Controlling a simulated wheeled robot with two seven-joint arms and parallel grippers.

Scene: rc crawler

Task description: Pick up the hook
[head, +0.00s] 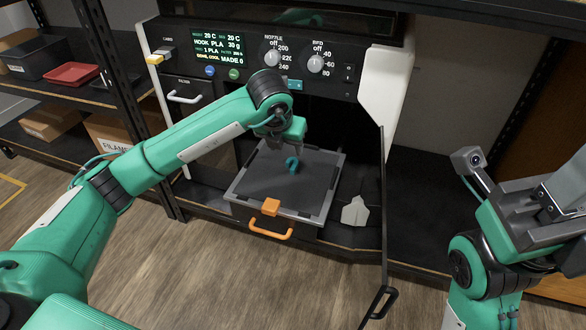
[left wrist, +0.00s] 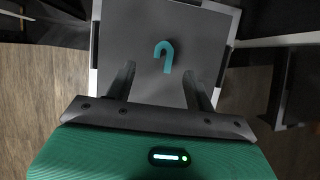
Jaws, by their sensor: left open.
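A small teal hook (head: 293,163) lies on the dark print plate (head: 255,186), which is pulled out at the front of the printer. In the left wrist view the hook (left wrist: 167,58) has its curved end away from my gripper. My left gripper (head: 290,143) is open and empty, just behind and above the hook in the head view. In the left wrist view its fingers (left wrist: 158,76) are spread on either side of the hook's straight end, apart from it. My right gripper (head: 548,208) is at the right edge, partly cut off; its jaw state is unclear.
The plate has an orange handle (head: 270,229) at its front. The printer's dark door (head: 384,210) stands open to the right of the plate. A light grey scraper-like piece (head: 355,211) lies beside the plate. Shelves with trays and boxes stand at the left.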

